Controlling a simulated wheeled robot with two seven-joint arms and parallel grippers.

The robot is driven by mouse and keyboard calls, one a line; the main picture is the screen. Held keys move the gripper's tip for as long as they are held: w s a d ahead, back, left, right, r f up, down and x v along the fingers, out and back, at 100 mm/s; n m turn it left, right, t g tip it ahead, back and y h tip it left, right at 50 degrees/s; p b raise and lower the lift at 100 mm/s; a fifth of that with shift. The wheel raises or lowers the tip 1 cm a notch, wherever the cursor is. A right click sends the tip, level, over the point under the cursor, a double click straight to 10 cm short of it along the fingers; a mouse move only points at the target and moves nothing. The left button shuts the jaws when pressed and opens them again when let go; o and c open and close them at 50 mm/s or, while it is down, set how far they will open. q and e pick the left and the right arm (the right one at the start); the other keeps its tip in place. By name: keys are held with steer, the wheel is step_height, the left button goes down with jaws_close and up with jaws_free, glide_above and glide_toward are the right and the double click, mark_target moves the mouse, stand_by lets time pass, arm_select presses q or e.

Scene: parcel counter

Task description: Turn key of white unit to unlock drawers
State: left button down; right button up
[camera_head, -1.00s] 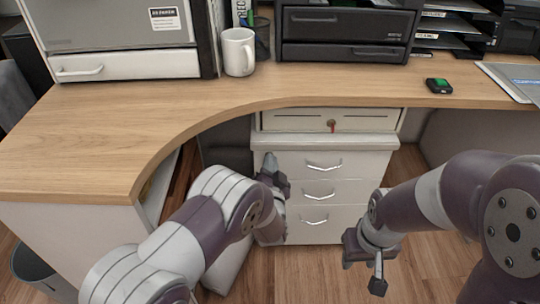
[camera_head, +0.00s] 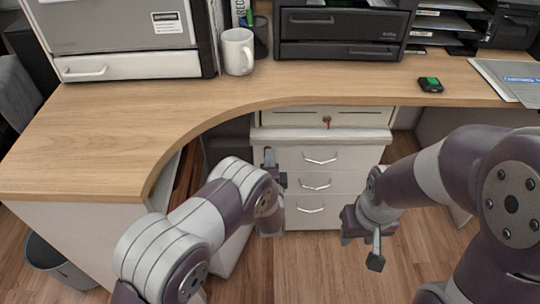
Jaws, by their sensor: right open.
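The white drawer unit (camera_head: 345,160) stands under the desk, with several drawers with silver handles, all shut. A red key (camera_head: 327,122) sits in the lock of its top drawer, just below the desk edge. My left gripper (camera_head: 270,157) is in front of the unit's left side, below and left of the key; its fingers are small and I cannot tell whether they are open. My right gripper (camera_head: 362,255) is open and empty, low and to the right in front of the unit, apart from it.
The curved wooden desk top (camera_head: 120,130) overhangs the unit. A grey bin (camera_head: 62,265) stands at the lower left. The floor between my arms is clear.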

arm_select(q)
steer(key=shift+m, duration=0.6)
steer(key=c, duration=1.3)
jaws_free()
steer(key=s+p, duration=0.4)
steer(key=s, duration=0.8)
steer(key=shift+s, duration=0.4)
